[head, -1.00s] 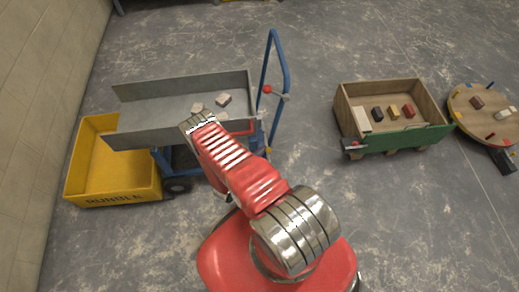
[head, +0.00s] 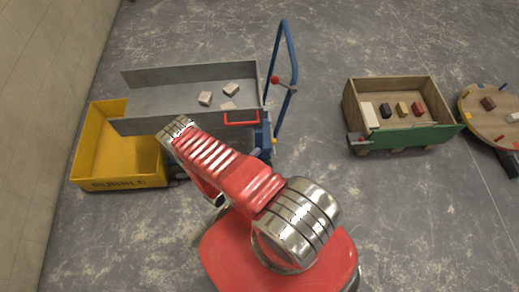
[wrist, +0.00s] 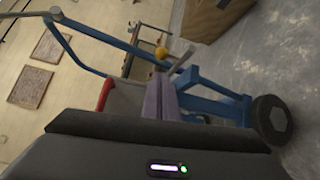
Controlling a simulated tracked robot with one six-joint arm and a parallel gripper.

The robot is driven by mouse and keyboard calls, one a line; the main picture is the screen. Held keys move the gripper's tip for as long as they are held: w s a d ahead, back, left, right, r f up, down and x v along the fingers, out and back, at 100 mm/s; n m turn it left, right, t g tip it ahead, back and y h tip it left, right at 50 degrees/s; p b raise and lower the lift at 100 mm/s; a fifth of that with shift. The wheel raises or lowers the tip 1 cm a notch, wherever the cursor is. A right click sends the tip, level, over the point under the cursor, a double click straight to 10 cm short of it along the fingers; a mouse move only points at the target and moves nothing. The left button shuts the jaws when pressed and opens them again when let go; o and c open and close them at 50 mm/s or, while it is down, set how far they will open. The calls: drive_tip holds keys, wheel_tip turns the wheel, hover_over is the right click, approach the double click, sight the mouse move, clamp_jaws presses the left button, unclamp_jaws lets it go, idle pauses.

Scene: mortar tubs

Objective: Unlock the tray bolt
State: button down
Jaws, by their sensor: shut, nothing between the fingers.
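The grey tray (head: 150,122) sits on a blue trolley and holds a few pale rubble pieces (head: 205,98). A red handle (head: 241,119) is on its near side. A small yellow knob (head: 274,141) is by the tray's right end; in the wrist view a yellow knob (wrist: 161,52) shows beside a grey rod. I cannot tell which part is the bolt. My gripper (wrist: 161,82) is shut and empty, its purple-grey fingers pointing toward the knob, with contact unclear.
A yellow rubble tub (head: 122,183) stands left of the trolley. The trolley's blue push handle (head: 291,60) rises at the right, with a red-knobbed lever (head: 275,80). A wooden crate (head: 350,105) with coloured blocks and a round table (head: 490,115) stand further right. Floor between is clear.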

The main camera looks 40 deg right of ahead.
drive_tip(key=shift+v, duration=0.85)
